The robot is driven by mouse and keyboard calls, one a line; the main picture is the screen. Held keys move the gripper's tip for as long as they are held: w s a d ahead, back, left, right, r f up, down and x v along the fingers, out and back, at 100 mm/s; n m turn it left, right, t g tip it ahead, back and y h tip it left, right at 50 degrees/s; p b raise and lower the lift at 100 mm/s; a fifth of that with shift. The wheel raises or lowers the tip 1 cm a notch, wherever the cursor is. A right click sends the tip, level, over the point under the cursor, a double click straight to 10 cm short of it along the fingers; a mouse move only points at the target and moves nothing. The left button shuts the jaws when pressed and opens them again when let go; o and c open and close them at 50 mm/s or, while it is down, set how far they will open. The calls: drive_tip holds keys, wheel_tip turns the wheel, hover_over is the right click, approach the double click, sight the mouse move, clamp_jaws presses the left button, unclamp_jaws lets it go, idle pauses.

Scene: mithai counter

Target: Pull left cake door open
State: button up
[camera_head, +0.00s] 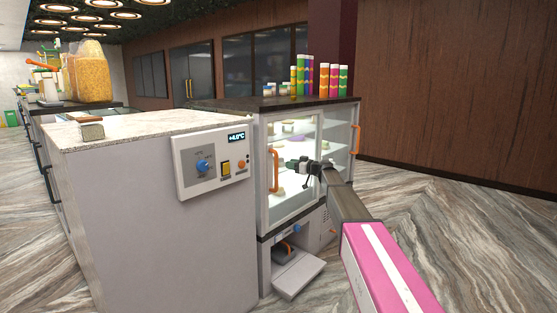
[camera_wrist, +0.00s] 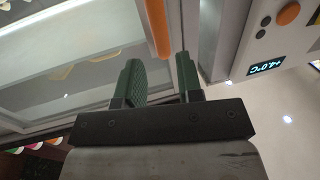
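The cake cabinet (camera_head: 290,212) has glass doors with orange handles. The left cake door (camera_head: 293,206) looks shut, and its upright orange handle (camera_head: 273,170) is at its left edge. My gripper (camera_head: 292,164) is in front of this door, just right of the handle in the head view. In the wrist view, the two dark green fingers of my gripper (camera_wrist: 160,72) are apart. The orange handle (camera_wrist: 156,28) runs down toward the gap between the fingertips. I cannot tell whether either finger touches it. The right door's orange handle (camera_head: 356,139) is farther right.
A pale counter (camera_head: 150,225) with a control panel (camera_head: 213,160) stands close left of the cabinet. Coloured tubes (camera_head: 308,76) stand on the cabinet top. A low open drawer or step (camera_head: 298,276) juts out below the door. The floor (camera_head: 470,245) to the right is clear.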

drive_tip(key=x, duration=1.1)
drive_tip(key=shift+r, duration=0.15)
drive_tip(key=shift+d, duration=0.1)
clamp_jaws()
